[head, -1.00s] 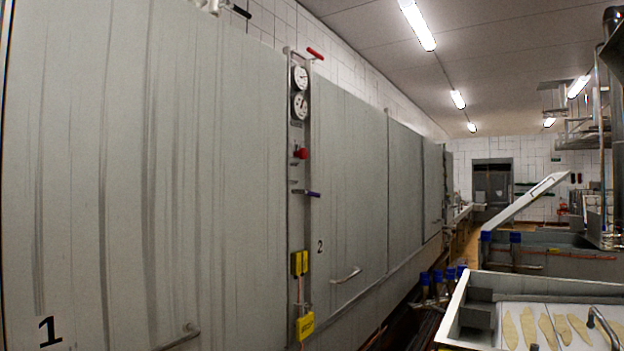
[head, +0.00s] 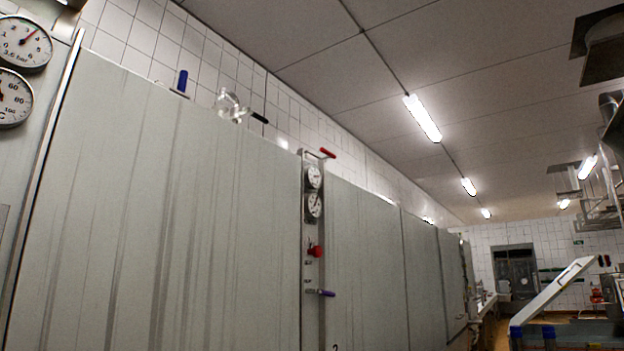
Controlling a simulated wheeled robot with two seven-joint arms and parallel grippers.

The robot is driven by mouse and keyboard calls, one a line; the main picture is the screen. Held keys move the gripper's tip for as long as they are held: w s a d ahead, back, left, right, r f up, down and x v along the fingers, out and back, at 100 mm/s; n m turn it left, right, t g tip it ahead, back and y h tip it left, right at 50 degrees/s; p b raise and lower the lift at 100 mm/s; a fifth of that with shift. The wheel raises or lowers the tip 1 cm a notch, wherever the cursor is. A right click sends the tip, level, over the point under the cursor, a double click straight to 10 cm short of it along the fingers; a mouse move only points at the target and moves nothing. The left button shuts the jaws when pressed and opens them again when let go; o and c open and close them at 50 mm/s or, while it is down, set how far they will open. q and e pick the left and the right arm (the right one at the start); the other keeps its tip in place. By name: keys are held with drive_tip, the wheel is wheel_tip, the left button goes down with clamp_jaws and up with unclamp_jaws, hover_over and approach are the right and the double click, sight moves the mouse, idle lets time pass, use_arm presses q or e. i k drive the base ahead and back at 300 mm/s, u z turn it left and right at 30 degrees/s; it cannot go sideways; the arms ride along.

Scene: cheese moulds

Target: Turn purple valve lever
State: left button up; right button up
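A small purple valve lever (head: 327,293) sticks out to the right from a narrow vertical metal panel (head: 313,250) between two large grey cabinet fronts. On the same panel above it are a red knob (head: 316,251) and two round dial gauges (head: 314,190). A red-handled lever (head: 327,153) sits at the panel's top. Neither of my grippers shows in the head view.
A large grey cabinet front (head: 165,220) fills the left and middle. Two bigger gauges (head: 22,45) show at the left edge. A blue handle (head: 182,81) and a black handle (head: 259,117) stick up above the cabinet. A sloping white panel (head: 552,290) stands at lower right.

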sight(322, 292)
drive_tip(key=z, duration=0.6)
drive_tip(key=i, duration=0.8)
drive_tip(key=z, duration=0.7)
drive_tip(key=i, duration=1.45)
drive_tip(key=u, duration=0.45)
